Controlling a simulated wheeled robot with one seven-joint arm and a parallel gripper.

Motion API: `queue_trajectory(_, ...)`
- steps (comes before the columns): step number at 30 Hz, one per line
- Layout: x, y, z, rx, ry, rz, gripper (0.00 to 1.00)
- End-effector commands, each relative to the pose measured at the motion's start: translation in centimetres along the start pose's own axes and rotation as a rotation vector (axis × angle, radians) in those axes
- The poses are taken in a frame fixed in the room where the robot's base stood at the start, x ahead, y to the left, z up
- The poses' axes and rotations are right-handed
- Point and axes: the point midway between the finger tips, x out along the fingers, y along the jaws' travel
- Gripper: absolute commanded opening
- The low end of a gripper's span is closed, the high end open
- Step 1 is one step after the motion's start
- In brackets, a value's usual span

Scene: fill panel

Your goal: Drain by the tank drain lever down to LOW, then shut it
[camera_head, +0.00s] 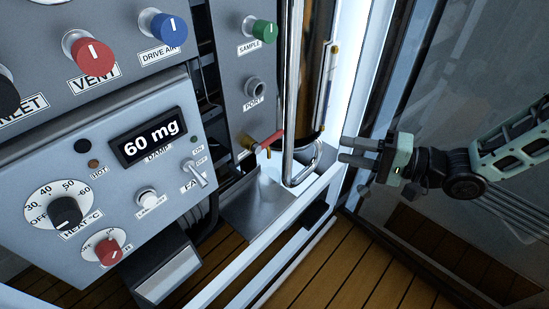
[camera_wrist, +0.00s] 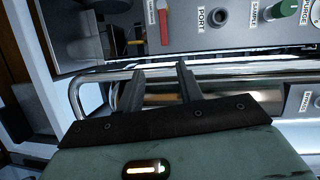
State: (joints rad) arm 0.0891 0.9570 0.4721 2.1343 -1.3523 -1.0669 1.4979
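The red drain lever (camera_head: 270,139) sits on a brass valve (camera_head: 247,144) low on the grey panel, left of the tank. It slants up to the right in the head view, and a red handle (camera_wrist: 164,27) shows at the top of the wrist view. My gripper (camera_head: 342,149) is right of the rail, fingers pointing left, apart from the lever. In the wrist view, its fingers (camera_wrist: 160,70) are spread with nothing between them.
The metal rail (camera_head: 290,80) bends round near the tank's foot, between gripper and lever. A metal catch basin (camera_head: 256,207) lies below the valve. The PORT fitting (camera_head: 254,88) and green SAMPLE knob (camera_head: 264,30) are above it. A display (camera_head: 150,137) reads 60 mg.

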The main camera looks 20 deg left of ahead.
Motion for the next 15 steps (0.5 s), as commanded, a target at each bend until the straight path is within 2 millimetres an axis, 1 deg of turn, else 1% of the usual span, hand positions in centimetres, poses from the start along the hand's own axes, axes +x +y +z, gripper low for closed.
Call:
queue_trajectory(1, -0.1, 1.1, 0.3, 0.037, -0.013, -0.046, 0.36)
queue_trajectory(5, -0.2, 1.1, 0.7, 0.084, -0.040, -0.109, 0.36)
queue_trajectory(8, 0.5, 0.8, 0.8, 0.087, -0.045, -0.117, 0.36)
queue_trajectory(11, 1.9, 0.7, 0.9, 0.086, -0.047, -0.116, 0.36)
queue_trajectory(15, 4.7, 0.5, 1.0, 0.084, -0.047, -0.114, 0.36)
